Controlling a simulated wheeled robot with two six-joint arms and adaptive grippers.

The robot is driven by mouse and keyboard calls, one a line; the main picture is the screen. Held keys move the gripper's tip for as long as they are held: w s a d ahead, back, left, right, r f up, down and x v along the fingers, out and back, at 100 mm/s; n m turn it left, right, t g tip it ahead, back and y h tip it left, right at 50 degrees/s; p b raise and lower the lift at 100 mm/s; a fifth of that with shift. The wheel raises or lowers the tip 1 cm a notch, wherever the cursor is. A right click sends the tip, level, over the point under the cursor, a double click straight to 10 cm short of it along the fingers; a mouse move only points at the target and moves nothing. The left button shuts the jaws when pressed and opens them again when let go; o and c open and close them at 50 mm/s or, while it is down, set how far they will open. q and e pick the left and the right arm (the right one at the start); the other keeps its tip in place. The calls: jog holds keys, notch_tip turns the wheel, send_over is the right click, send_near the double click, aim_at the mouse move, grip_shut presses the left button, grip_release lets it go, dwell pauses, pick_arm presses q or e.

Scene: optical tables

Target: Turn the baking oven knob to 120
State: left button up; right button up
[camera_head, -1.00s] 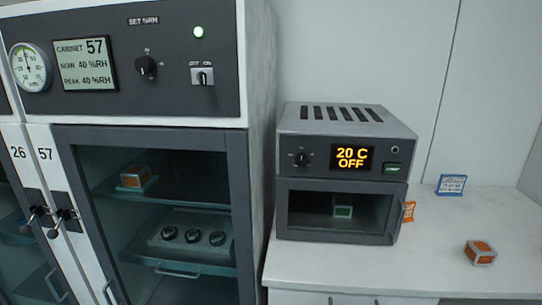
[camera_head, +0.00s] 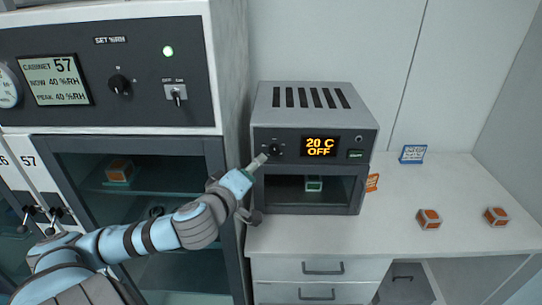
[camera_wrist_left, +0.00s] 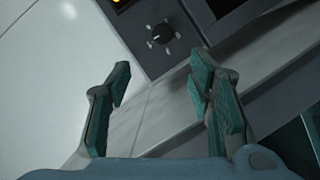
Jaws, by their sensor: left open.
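The baking oven (camera_head: 315,110) stands on the white bench, its display (camera_head: 320,146) reading 20 C OFF. Its black knob (camera_head: 276,150) is left of the display. In the left wrist view the knob (camera_wrist_left: 161,33) shows beyond the fingertips, with small marks around it. My left gripper (camera_head: 262,160) is close to the knob in the head view, partly overlapping the oven's front left edge. In the left wrist view my left gripper (camera_wrist_left: 162,85) is open with nothing between its fingers; the knob lies ahead of them, apart. My right gripper is not in view.
Cabinet 57 (camera_head: 190,75) stands just left of the oven, with its own knob and switch. An orange tag (camera_head: 372,183) and a blue sign (camera_head: 412,154) are right of the oven. Two orange blocks (camera_head: 429,219) (camera_head: 496,216) lie on the bench (camera_head: 400,190).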

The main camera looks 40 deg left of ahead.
aim_at(273, 151)
pick_arm(q)
jog(key=x, duration=1.3)
jog(key=shift+f, duration=0.25)
jog(key=shift+s, duration=0.1)
grip_shut()
